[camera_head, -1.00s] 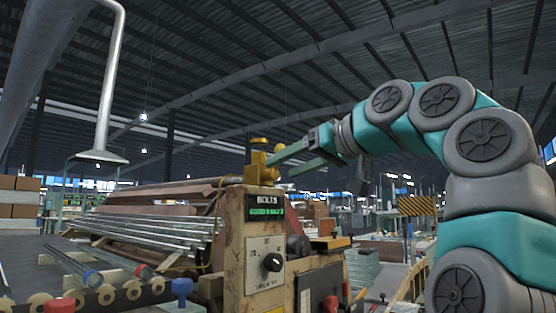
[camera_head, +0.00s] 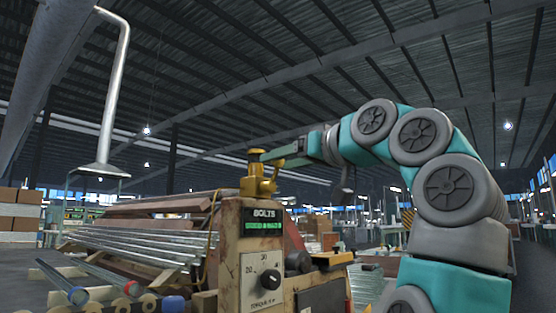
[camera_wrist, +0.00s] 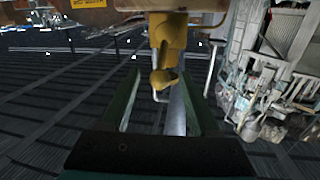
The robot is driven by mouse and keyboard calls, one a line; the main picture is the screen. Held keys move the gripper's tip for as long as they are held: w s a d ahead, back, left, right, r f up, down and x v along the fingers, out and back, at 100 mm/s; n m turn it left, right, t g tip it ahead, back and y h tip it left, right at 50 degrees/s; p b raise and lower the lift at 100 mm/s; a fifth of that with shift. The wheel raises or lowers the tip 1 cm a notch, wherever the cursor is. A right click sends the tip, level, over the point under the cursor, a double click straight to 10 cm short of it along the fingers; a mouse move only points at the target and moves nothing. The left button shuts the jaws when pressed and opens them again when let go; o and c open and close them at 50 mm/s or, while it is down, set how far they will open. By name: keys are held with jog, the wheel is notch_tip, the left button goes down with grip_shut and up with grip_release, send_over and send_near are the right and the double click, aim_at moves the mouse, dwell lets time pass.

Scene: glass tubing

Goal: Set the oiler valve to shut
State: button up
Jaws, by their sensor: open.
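The yellow oiler valve (camera_head: 259,183) stands on top of the worn machine box at the centre of the head view. In the wrist view the valve (camera_wrist: 170,38) hangs from the top edge, with a rounded yellow knob or lever end and a thin bent metal tube below it. My gripper (camera_head: 272,156) reaches in from the right at the valve's upper part. In the wrist view my gripper (camera_wrist: 160,82) is open, its two green fingers on either side of the knob. I cannot tell whether a finger touches it. The valve's setting is not readable.
The machine box has a green-lit "BOLTS" display (camera_head: 264,226) and a black dial (camera_head: 270,279). Metal tubes (camera_head: 135,240) lie on a rack to the left, near rollers with blue and red ends.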

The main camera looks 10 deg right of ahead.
jog(key=shift+x, duration=0.85)
grip_shut()
